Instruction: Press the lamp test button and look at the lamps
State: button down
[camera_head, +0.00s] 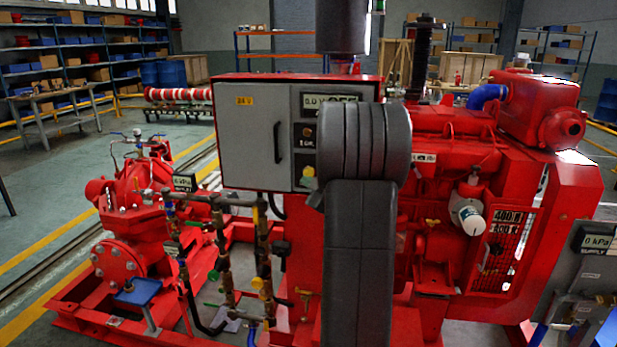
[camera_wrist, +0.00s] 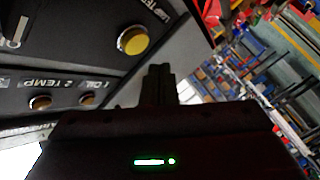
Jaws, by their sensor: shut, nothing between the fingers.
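The yellow round lamp test button (camera_wrist: 132,40) shows in the wrist view on the dark panel, with a partly cut-off label beside it. In the head view the yellow button (camera_head: 308,171) sits low on the control box, beside my arm. Two small amber-brown lamps, the TEMP lamp (camera_wrist: 40,102) and the OIL lamp (camera_wrist: 88,100), look dull and unlit in the wrist view. My gripper (camera_wrist: 160,70) is shut and empty, its tips to the lower right of the button in the picture and apart from it. In the head view my arm hides the gripper.
The red engine (camera_head: 450,150) stands to the right, the red pump (camera_head: 130,210) to the left. Valved pipes (camera_head: 225,255) stand below the box.

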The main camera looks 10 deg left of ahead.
jog(key=s+b, duration=0.1)
jog(key=s, duration=0.2)
jog(key=shift+s, duration=0.25)
dwell(0.5)
jog(key=s, duration=0.4)
dwell(0.7)
jog(key=shift+w, duration=0.15)
